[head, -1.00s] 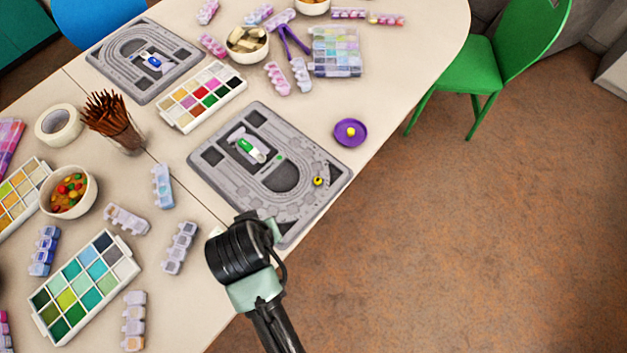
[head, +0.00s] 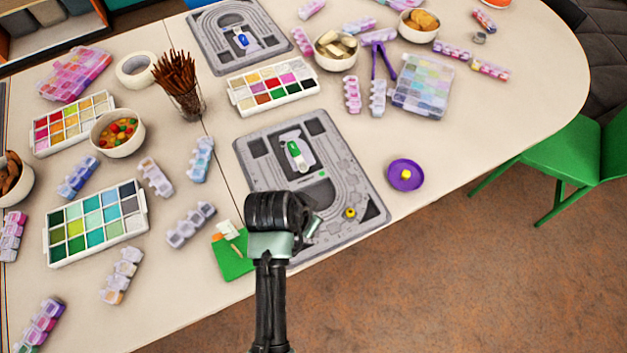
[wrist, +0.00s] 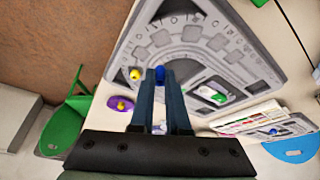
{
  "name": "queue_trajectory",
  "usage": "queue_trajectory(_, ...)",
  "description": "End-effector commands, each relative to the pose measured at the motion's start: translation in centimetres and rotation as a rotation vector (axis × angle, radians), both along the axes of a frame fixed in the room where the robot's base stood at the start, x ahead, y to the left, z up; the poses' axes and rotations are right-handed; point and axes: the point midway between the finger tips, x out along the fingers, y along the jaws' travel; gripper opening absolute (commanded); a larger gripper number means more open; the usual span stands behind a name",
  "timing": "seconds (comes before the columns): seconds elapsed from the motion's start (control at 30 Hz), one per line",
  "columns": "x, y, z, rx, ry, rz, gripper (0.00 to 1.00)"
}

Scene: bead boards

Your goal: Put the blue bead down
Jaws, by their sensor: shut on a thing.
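A blue bead (wrist: 160,73) is held between the fingertips of my gripper (wrist: 160,80) in the wrist view. The grey bead board (head: 262,178) lies below and beyond it; it also shows in the wrist view (wrist: 232,45). In the head view my gripper (head: 308,228) is over the board's near edge, and my wrist hides the bead. I cannot tell the gap between bead and board. A yellow bead (head: 350,212) sits on the board's near right part. A green-and-white piece (head: 297,153) and a small green bead (head: 322,173) lie farther up the board.
A purple dish (head: 405,186) with a yellow bead stands right of the board. A green card (head: 233,262) lies at its near left. A second grey board (head: 207,40), paint-like bead trays (head: 143,212) and a cup of brown sticks (head: 180,85) stand around. Clear table lies farther right.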

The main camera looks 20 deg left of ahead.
Motion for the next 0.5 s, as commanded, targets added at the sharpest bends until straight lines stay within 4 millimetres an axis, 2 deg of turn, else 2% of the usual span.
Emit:
queue_trajectory(0.1,-0.1,-0.1,-2.0,-0.001,0.002,-0.001,0.0)
queue_trajectory(0.27,0.0,-0.1,-3.5,-0.001,0.001,-0.002,0.0)
queue_trajectory(0.5,0.0,-0.1,-6.5,-0.002,0.001,-0.001,0.0)
